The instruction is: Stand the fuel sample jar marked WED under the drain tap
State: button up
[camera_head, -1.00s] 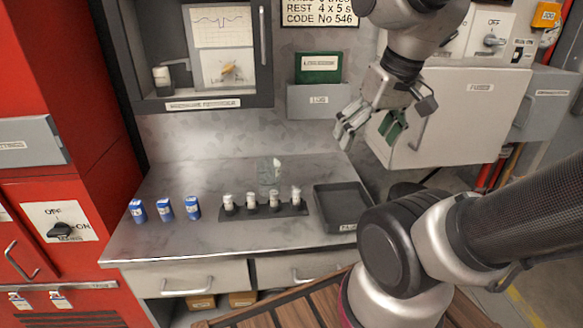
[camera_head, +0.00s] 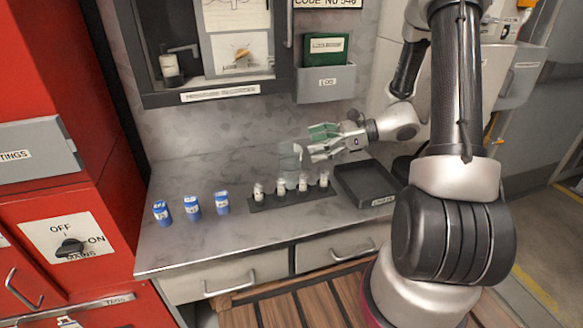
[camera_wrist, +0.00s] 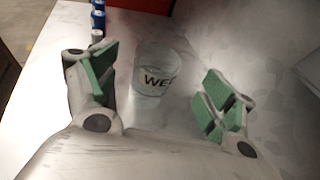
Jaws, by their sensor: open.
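The clear glass jar marked WED (camera_wrist: 152,80) stands upright on the metal worktop. In the wrist view it is between my gripper's two green-padded fingers, with a gap on each side. In the head view the jar (camera_head: 289,160) is faint, behind the row of small vials. My gripper (camera_head: 312,142) reaches in from the right, its fingers spread and pointing left towards the jar. In the wrist view my gripper (camera_wrist: 160,78) is open and empty.
Several white-capped vials stand in a dark rack (camera_head: 291,198) in front of the jar. A black tray (camera_head: 365,180) lies to the right. Blue containers (camera_head: 193,206) stand to the left. A wall pocket (camera_head: 325,84) with a green book hangs above. Worktop left of the jar is clear.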

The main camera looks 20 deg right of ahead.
aim_at(290, 149)
jog(key=x, duration=0.7)
jog(key=shift+a+f, duration=0.25)
jog(key=shift+a, duration=0.05)
jog(key=c, duration=1.7)
jog(key=shift+o, duration=0.2)
jog(key=shift+w+r, duration=0.1)
jog(key=shift+r, duration=0.05)
